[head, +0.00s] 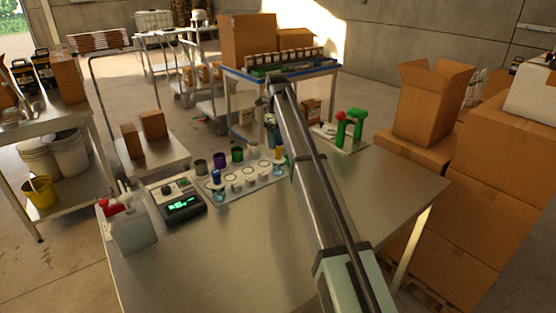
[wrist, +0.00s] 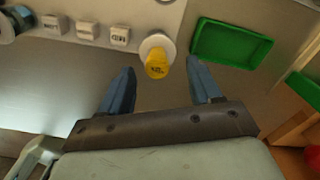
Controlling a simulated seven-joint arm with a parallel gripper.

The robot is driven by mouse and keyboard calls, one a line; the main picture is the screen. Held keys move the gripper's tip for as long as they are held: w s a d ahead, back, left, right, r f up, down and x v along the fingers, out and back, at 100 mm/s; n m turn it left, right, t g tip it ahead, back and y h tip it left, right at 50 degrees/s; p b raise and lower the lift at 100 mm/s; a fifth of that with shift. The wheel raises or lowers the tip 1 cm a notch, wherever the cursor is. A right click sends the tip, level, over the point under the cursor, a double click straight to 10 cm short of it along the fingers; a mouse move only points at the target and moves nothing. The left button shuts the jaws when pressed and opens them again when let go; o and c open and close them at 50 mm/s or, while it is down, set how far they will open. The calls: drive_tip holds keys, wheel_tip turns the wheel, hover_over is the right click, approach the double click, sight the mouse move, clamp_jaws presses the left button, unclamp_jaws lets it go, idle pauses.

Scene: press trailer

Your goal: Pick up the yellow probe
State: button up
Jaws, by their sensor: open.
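The yellow probe (wrist: 157,66) stands in a round white holder at the edge of a pale panel in the wrist view. In the head view the yellow probe (head: 278,152) shows small at the right end of the panel, close to my arm. My gripper (wrist: 163,85) is open in the wrist view, with one blue finger on each side of the probe's column and a wide gap between them. The probe lies near the fingertips, and I cannot tell its depth between them. In the head view my gripper (head: 271,135) is mostly hidden behind my arm.
The panel (head: 262,178) bears white labelled blocks and coloured cylinders. A meter with a green display (head: 181,205) stands left of it. A green tray (wrist: 231,43) lies right of the probe. A green press with a red knob (head: 350,127) stands further right.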

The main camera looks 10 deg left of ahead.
sight(278, 148)
drive_tip(key=shift+s+d+f, duration=0.1)
drive_tip(key=shift+s+f, duration=0.1)
drive_tip(key=shift+f, duration=1.1)
drive_tip(key=shift+s+d+f, duration=0.1)
drive_tip(key=shift+s+f, duration=0.05)
drive_tip(key=shift+f, duration=1.1)
drive_tip(key=c, duration=1.2)
